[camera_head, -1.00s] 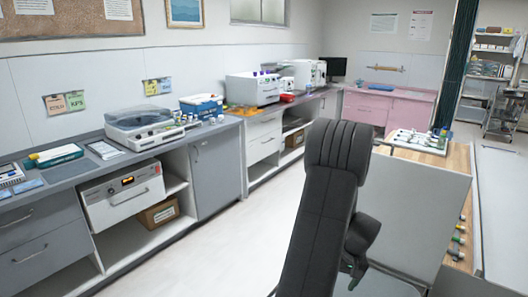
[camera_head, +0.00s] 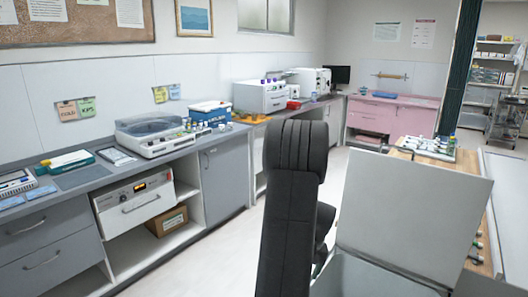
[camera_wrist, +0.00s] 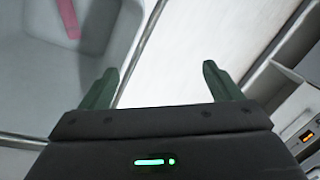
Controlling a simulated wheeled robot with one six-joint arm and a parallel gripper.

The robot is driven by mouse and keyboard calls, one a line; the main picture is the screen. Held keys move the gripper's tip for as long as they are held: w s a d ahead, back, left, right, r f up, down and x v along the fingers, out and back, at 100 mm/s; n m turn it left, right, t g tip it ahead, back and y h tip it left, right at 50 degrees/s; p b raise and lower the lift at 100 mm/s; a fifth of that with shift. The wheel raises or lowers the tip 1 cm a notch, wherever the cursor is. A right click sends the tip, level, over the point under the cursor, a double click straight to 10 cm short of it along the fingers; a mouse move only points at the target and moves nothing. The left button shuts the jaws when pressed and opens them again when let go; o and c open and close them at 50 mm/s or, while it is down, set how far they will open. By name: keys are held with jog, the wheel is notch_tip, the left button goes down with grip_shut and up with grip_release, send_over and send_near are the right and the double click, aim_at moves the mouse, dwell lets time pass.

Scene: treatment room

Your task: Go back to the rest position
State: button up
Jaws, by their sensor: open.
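My gripper (camera_wrist: 160,82) shows in the wrist view with its two green fingers spread apart and nothing between them. Below it are the pale floor and part of a grey, rounded container at upper left. In the head view my dark arm stands upright in the middle foreground, and its links hide the fingers.
An open grey container (camera_head: 365,279) with a raised panel (camera_head: 415,215) stands close at right of my arm. A pink object (camera_wrist: 68,18) lies in the container in the wrist view. A grey counter (camera_head: 75,178) with devices runs along the left. Floor between is clear.

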jog(key=w+a+f+b, duration=0.2)
jog(key=a+b, duration=0.2)
jog(key=a, duration=0.3)
jog(key=b+x, duration=2)
jog(key=b, duration=0.1)
jog(key=shift+f+n, duration=0.2)
jog(key=shift+n, duration=0.1)
